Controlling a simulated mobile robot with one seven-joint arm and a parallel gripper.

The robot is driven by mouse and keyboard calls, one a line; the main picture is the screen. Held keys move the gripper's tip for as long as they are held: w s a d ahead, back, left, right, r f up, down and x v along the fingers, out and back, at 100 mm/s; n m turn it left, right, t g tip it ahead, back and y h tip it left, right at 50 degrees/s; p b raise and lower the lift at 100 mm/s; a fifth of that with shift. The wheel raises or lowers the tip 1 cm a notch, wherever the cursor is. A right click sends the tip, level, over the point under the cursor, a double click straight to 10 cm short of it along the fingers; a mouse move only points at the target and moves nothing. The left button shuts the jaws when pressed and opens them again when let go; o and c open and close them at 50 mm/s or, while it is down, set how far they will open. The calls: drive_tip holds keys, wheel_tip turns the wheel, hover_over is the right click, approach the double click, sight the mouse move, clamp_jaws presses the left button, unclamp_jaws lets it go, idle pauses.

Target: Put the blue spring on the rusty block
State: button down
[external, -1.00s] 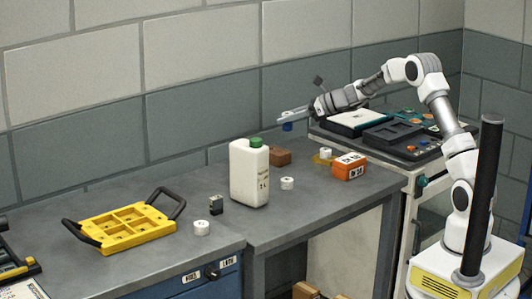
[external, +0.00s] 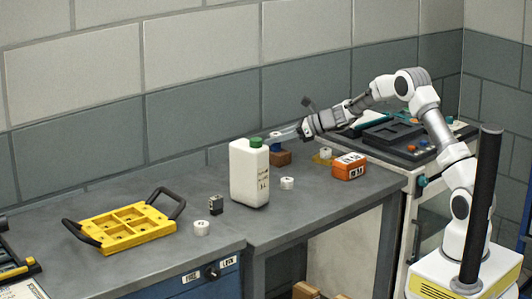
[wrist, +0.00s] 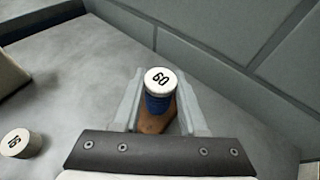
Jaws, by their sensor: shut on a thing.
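The blue spring (external: 276,147) has a pale round top marked 60. My gripper (external: 280,136) is shut on it from the right, and the spring stands upright between the fingers. The wrist view shows the spring (wrist: 158,103) between both fingertips (wrist: 160,85). The rusty block (external: 282,158) is brown and sits on the grey bench behind the white bottle. In the wrist view the block (wrist: 155,124) shows directly below the spring, partly hidden by it. I cannot tell whether the spring touches the block.
A white bottle with a green cap (external: 249,175) stands close in front of the block, to the left. White cylinders (external: 287,183) (external: 202,228), an orange box (external: 349,167) and a yellow tray (external: 128,228) are on the bench. The wall runs close behind.

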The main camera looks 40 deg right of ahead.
drive_tip(key=shift+c, duration=2.2)
unclamp_jaws()
